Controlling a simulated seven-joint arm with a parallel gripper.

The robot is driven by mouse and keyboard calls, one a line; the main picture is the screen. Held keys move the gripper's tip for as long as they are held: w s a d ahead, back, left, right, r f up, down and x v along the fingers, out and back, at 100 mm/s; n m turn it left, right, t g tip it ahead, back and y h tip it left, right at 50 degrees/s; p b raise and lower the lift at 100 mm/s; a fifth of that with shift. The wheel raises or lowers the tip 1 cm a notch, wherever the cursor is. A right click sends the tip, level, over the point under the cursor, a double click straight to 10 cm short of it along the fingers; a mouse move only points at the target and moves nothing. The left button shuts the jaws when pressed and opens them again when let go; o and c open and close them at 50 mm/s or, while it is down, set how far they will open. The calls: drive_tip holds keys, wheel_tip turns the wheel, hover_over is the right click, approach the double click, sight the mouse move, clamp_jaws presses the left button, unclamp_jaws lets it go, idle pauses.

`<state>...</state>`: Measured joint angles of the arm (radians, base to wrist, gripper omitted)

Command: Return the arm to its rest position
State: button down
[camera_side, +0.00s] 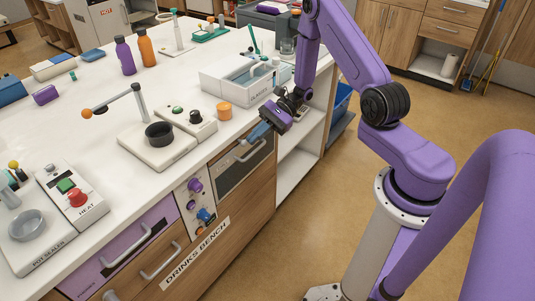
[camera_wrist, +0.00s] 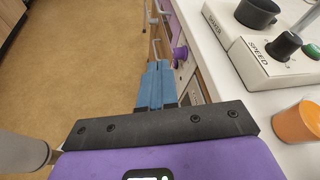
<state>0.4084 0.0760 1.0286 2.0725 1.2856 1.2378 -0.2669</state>
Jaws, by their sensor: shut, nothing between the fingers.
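My arm is purple and reaches from the right to the front edge of the white bench. My gripper (camera_side: 258,133) is shut and empty, its blue fingers pressed together. It is at the bench's front edge, close to the handle of the grey-fronted oven or drawer (camera_side: 236,172); I cannot tell whether it touches. In the wrist view the blue fingers (camera_wrist: 156,85) point along the bench front, with open floor to their left.
An orange cup (camera_side: 224,111) and a control box with a speed knob (camera_side: 196,117) stand near the bench edge by my gripper. A white tray box (camera_side: 235,82) is behind. Handles (camera_side: 160,262) and knobs (camera_side: 194,186) stick out from the front. The floor (camera_side: 270,255) is clear.

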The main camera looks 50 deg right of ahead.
drive_tip(key=s+a+r+n+g+h, duration=0.6)
drive_tip(key=s+a+r+n+g, duration=0.25)
drive_tip(key=s+n, duration=0.4)
drive_tip(key=s+d+r+n+t+h, duration=0.1)
drive_tip(key=s+r+n+t+h, duration=0.1)
drive_tip(key=s+n, duration=0.5)
drive_tip(key=s+d+r+n+t+h, duration=0.1)
drive_tip(key=s+r+n+t+h, duration=0.2)
drive_tip(key=n, duration=0.7)
drive_tip(key=s+r+h, duration=0.2)
drive_tip(key=s, duration=0.2)
drive_tip(key=shift+r+t, duration=0.2)
drive_tip(key=shift+t, duration=0.15)
